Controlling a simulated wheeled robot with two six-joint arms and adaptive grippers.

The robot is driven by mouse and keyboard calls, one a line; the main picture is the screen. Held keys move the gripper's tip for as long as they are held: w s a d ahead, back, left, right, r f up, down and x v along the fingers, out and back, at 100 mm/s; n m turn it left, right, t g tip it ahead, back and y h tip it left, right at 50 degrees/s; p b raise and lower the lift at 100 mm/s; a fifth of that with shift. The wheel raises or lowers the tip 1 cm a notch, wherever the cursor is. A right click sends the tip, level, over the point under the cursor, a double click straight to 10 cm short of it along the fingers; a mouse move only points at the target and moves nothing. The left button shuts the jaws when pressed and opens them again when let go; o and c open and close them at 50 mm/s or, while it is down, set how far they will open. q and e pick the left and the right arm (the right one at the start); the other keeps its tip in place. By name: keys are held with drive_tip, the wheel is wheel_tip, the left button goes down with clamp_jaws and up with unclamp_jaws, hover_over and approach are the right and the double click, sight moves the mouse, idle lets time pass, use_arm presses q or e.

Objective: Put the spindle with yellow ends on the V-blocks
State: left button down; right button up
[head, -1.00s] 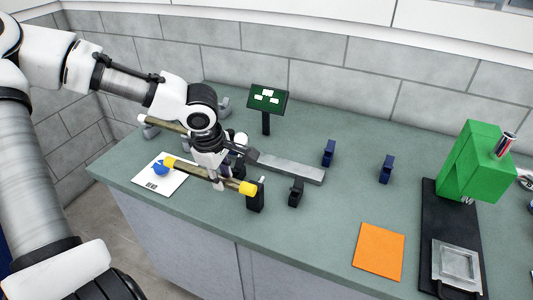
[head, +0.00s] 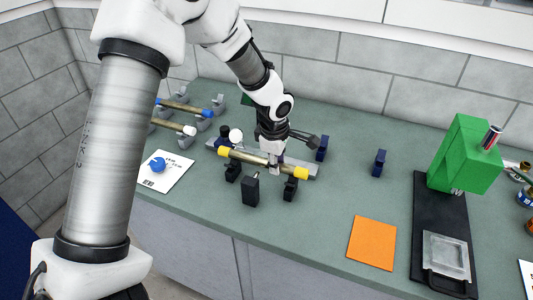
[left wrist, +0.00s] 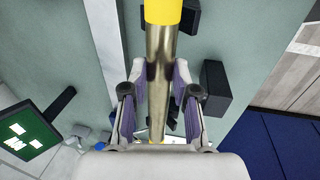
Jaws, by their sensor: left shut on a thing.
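The spindle with yellow ends (head: 240,156) is a brass-coloured rod with a yellow cap at each end; it also shows in the left wrist view (left wrist: 160,50). My left gripper (head: 274,167) is shut on its middle, with one finger on each side in the left wrist view (left wrist: 160,100). The rod lies over two black V-blocks, a left one (head: 232,173) and a right one (head: 290,189), with its yellow ends reaching past them. I cannot tell whether it touches their notches. My right gripper is not in view.
A black upright block (head: 250,190) stands in front, between the V-blocks. Two blue V-blocks (head: 322,148) (head: 379,162) stand to the right. Spindles with a blue end (head: 207,113) and a white end (head: 190,130) lie on grey supports at left. An orange sheet (head: 371,243) lies front right.

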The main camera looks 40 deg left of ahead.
use_arm(q)
wheel_tip(320, 180, down, 2)
drive_tip(key=shift+a+f, duration=0.1)
drive_tip(key=c, duration=0.9)
unclamp_jaws()
drive_tip(key=shift+s, duration=0.1)
wheel_tip(320, 180, up, 12)
drive_tip(key=s+b, duration=0.1)
drive_tip(key=s, duration=0.1)
drive_tip(key=shift+d, duration=0.35)
drive_tip(key=shift+s+f, duration=0.1)
